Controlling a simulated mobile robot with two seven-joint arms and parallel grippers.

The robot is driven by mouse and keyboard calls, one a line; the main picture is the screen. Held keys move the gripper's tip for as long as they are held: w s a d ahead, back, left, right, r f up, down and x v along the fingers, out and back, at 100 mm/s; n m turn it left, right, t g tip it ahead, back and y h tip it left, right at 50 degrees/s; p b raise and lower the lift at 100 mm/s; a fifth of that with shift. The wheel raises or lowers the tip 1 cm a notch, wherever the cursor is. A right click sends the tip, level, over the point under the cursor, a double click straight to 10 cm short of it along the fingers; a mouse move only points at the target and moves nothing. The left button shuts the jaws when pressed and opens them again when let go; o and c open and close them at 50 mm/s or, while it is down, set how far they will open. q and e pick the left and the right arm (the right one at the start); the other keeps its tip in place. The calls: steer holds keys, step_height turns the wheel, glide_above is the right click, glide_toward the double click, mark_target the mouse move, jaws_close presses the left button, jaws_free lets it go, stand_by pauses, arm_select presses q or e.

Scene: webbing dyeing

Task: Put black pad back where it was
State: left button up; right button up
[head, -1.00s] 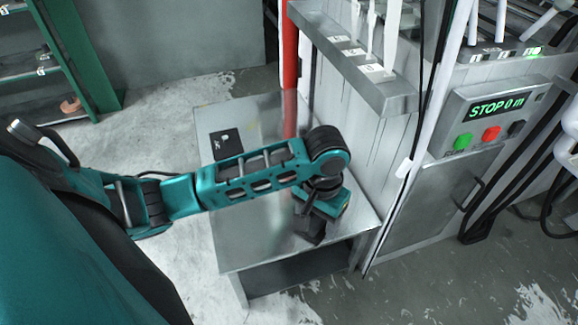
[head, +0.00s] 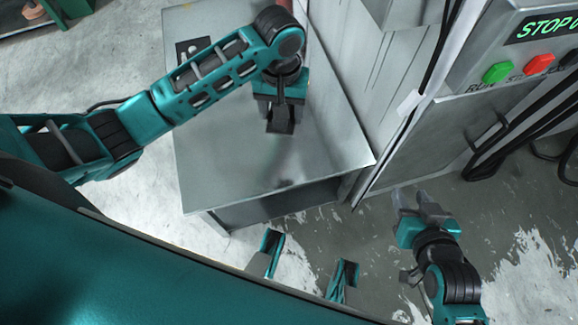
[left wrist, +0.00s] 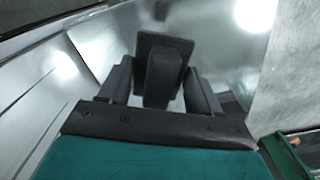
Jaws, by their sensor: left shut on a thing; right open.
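The black pad shows in the left wrist view (left wrist: 178,45) as a dark square plate with a block-shaped grip between the two fingers. My left gripper (left wrist: 163,85) is shut on it. In the head view, my left gripper (head: 280,105) points down over the steel table (head: 235,160), near the cabinet side. The dark end below it is partly hidden, and I cannot tell whether the pad touches the table. My right gripper (head: 412,198) is open and empty, beyond the table's right front corner, in front of the cabinet.
A flat black square with white marks (head: 193,48) lies on the table's far left, partly behind my left arm. The grey cabinet (head: 440,130) with a green button (head: 497,72) and red button (head: 539,64) stands to the right. The table's front half is bare.

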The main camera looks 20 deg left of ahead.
arm_select(q)
steer(key=shift+w+d+f+b, duration=0.25)
steer(key=shift+d+f+b, duration=0.1)
steer(key=shift+f, duration=0.25)
steer(key=shift+w+d+f+b, duration=0.2)
steer(key=shift+d+f+b, duration=0.1)
steer(key=shift+f, duration=0.3)
steer(key=b, duration=0.6)
glide_above(290, 163)
steer(key=shift+n, duration=0.3)
step_height(290, 163, down, 15)
steer(key=shift+r, duration=0.15)
steer(key=shift+s+f, duration=0.1)
steer(key=shift+f, duration=0.75)
step_height(290, 163, down, 4)
steer(key=shift+r+b, duration=0.25)
steer(key=shift+b, duration=0.9)
steer(key=shift+r, duration=0.1)
steer(key=o, duration=0.7)
steer(key=shift+f, duration=0.2)
steer(key=o, duration=0.4)
steer(key=shift+r, duration=0.1)
